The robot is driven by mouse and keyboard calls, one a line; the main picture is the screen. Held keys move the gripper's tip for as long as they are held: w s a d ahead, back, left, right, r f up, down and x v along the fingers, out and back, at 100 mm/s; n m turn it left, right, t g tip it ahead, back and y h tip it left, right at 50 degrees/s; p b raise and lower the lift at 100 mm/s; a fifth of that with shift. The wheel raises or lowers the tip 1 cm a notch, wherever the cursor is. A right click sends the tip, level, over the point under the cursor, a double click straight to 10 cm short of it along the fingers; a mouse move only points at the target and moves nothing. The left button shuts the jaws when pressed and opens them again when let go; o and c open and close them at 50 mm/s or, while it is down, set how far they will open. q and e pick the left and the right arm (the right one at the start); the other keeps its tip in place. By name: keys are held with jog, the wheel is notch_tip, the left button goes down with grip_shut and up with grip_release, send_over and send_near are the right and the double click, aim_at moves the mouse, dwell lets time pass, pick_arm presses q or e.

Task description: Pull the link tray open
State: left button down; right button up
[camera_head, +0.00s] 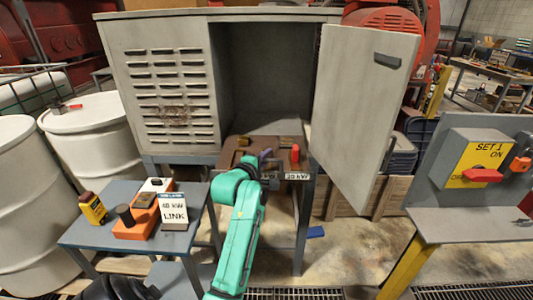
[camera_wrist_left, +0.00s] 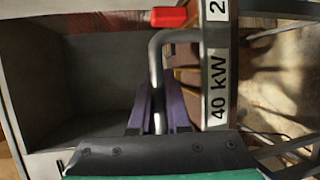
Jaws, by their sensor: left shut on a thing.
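The left gripper (camera_head: 265,156) reaches up to the link tray (camera_head: 232,153) at the foot of the open cabinet. In the left wrist view its purple fingers (camera_wrist_left: 158,108) are shut on a grey bent bar handle (camera_wrist_left: 156,62). The handle bends over to a metal strip marked "40 kW" (camera_wrist_left: 217,90). In the head view the strip (camera_head: 297,176) shows below the tray's red piece (camera_head: 295,153). How far the tray is out is hard to tell, as my arm hides part of its front.
The grey cabinet (camera_head: 165,90) has its door (camera_head: 362,105) swung open to the right. A small blue table (camera_head: 82,235) at the left holds an orange device (camera_head: 137,227) and a "40 kW LINK" card (camera_head: 174,211). A switch panel (camera_head: 460,165) stands at the right.

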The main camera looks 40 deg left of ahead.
pick_arm(q)
jog(key=c, duration=0.9)
grip_release()
jog(key=shift+s+d, duration=0.1)
jog(key=shift+s, duration=0.3)
jog(key=p+v, duration=0.7)
jog(key=v, duration=0.6)
jog(key=shift+s+d+r, duration=0.1)
jog(key=shift+s+d, duration=0.1)
jog(key=shift+s, duration=0.05)
